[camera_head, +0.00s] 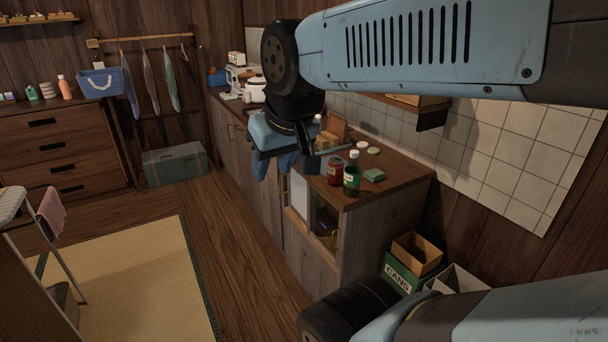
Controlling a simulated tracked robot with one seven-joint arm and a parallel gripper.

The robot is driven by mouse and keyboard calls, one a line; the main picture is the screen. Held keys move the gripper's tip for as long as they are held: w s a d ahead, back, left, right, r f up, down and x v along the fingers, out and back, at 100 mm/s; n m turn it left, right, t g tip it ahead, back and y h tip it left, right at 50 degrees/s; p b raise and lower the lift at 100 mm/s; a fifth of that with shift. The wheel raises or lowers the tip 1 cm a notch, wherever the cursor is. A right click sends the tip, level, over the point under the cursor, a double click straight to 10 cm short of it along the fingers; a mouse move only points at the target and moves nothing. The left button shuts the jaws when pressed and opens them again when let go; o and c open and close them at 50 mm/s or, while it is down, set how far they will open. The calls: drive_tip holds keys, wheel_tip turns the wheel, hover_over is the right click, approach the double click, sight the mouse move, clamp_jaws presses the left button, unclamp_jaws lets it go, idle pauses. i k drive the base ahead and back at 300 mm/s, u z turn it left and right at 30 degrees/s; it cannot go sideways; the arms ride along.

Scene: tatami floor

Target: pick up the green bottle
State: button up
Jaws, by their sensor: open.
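The green bottle (352,177) stands upright near the front right end of the wooden counter (405,178). It is dark green with a pale cap and a light label. A red jar (335,173) stands close at its left, and a flat green block (374,175) lies at its right. My gripper (275,170) hangs over the counter's front edge, to the left of the bottle and apart from it. It is open, and nothing shows between its fingers. My arm hides part of the counter behind the gripper.
Wooden blocks (327,140) and pale round lids (373,151) are on the counter behind the bottle. A tiled wall with a shelf (432,118) rises behind. A cabinet opening (325,222) lies below the counter. A green crate (398,277) marked CANS stands on the floor at right.

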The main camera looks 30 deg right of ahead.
sight(352, 171)
drive_tip(key=u, duration=0.6)
drive_tip(key=i, duration=0.2)
drive_tip(key=z, duration=3.35)
drive_tip(key=k, duration=0.15)
drive_tip(key=u, duration=0.9)
